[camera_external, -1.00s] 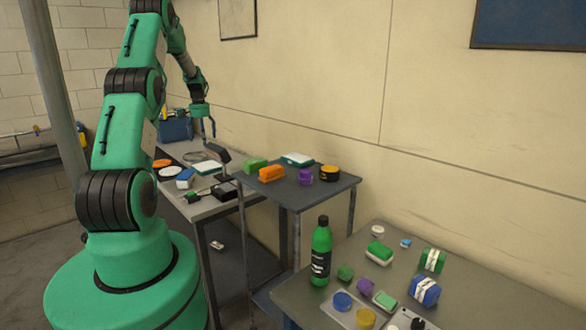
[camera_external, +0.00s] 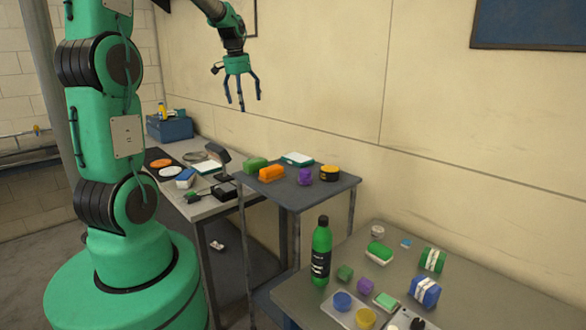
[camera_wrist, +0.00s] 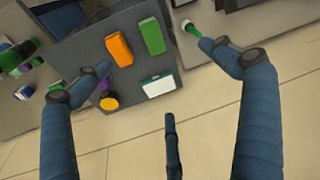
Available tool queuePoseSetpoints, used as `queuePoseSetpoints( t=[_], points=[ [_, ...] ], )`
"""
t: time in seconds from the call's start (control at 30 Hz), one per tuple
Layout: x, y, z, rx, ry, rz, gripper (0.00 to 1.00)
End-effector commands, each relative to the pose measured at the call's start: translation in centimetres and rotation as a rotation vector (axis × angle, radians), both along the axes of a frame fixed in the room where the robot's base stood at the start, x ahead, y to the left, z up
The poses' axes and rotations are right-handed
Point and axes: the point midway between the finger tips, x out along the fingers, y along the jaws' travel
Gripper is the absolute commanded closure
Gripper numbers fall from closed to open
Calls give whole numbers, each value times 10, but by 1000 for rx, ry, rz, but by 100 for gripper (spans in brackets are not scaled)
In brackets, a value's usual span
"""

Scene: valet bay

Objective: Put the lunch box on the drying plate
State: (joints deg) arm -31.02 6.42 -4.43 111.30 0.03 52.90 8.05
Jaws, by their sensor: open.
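My gripper (camera_external: 243,104) is open and empty, high above the small grey table near the wall. Its three spread fingers frame the wrist view (camera_wrist: 160,78). On that table are an orange box (camera_external: 271,173) and a green box (camera_external: 256,165), both block-shaped. They also show in the wrist view as orange (camera_wrist: 119,49) and green (camera_wrist: 152,36). I cannot tell for sure which thing is the lunch box. A flat white-and-green piece (camera_external: 297,159) lies at the table's wall side, also in the wrist view (camera_wrist: 158,86). I cannot tell which thing is the drying plate.
The small grey table (camera_external: 310,196) also bears a purple piece (camera_external: 305,175) and a black-and-yellow round piece (camera_external: 329,173). A cluttered bench with a blue case (camera_external: 170,129) stands left. The front table has a tall green bottle (camera_external: 321,252). Air around my gripper is clear.

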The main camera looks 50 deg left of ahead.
Motion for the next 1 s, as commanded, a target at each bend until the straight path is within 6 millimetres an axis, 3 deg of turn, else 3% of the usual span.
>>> queuePoseSetpoints(
  t=[0.1,0.5,1.0],
  points=[
    [-12,-43,17,10,-23,-39,4],
    [-70,-161,50,27,-94,-154,4],
    [-169,-274,51,31,-186,-299,4]
  ],
)
